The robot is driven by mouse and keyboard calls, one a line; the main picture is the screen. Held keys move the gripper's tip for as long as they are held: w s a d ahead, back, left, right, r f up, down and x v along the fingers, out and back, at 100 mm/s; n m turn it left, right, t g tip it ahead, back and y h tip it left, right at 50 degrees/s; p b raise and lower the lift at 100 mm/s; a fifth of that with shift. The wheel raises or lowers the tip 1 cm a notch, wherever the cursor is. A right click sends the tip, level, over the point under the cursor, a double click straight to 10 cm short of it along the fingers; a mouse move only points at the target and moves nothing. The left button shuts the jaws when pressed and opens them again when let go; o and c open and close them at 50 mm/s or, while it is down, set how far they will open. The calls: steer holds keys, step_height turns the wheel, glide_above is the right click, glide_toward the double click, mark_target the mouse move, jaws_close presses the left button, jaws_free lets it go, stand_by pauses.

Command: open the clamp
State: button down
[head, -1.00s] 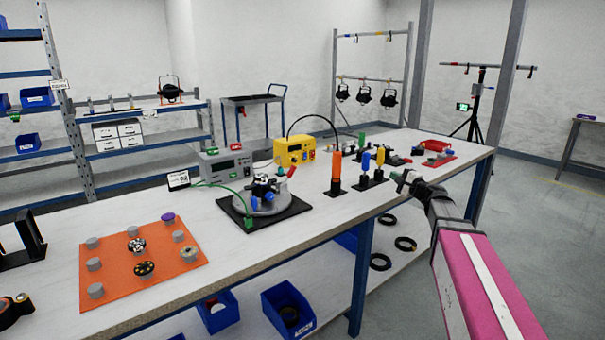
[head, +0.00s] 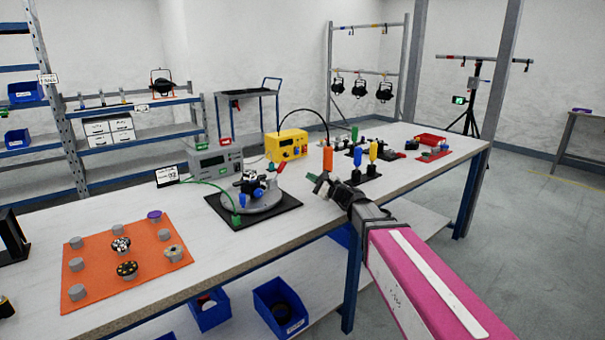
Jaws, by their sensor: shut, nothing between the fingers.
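A round grey fixture (head: 255,203) sits on a black mat (head: 277,216) on the long white workbench. On top of it is a small black and white part with blue pieces beside it; a clamp with a red-tipped handle (head: 281,166) rises at its right. The handle leans up and to the right. Whether the clamp is open or shut is too small to tell. My gripper (head: 317,182) is shut and empty, to the right of the fixture and apart from it. My pink arm reaches in from the lower right.
An orange tool (head: 327,159) stands behind my gripper, with yellow and blue ones (head: 366,159) to its right. A yellow box (head: 286,145) and a grey meter (head: 215,160) stand behind the fixture. An orange mat (head: 97,258) with several pegs lies left.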

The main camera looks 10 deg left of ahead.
mark_target(279, 172)
steer(key=x, duration=0.9)
steer(key=shift+w+r, duration=0.1)
steer(key=shift+w, duration=0.05)
steer(key=shift+s+a+r+n+g+h, duration=0.15)
steer(key=shift+s+a+r+n+g, duration=0.2)
steer(key=shift+n, duration=0.5)
steer(key=shift+s+a+r+n+g+h, duration=0.15)
steer(key=shift+s+r+n, duration=0.2)
steer(key=shift+n, duration=0.55)
steer(key=shift+s+a+r+n+g+h, duration=0.1)
steer(key=shift+s+a+r+n+g, duration=0.25)
steer(key=shift+n, duration=0.5)
steer(key=shift+w+d, duration=0.15)
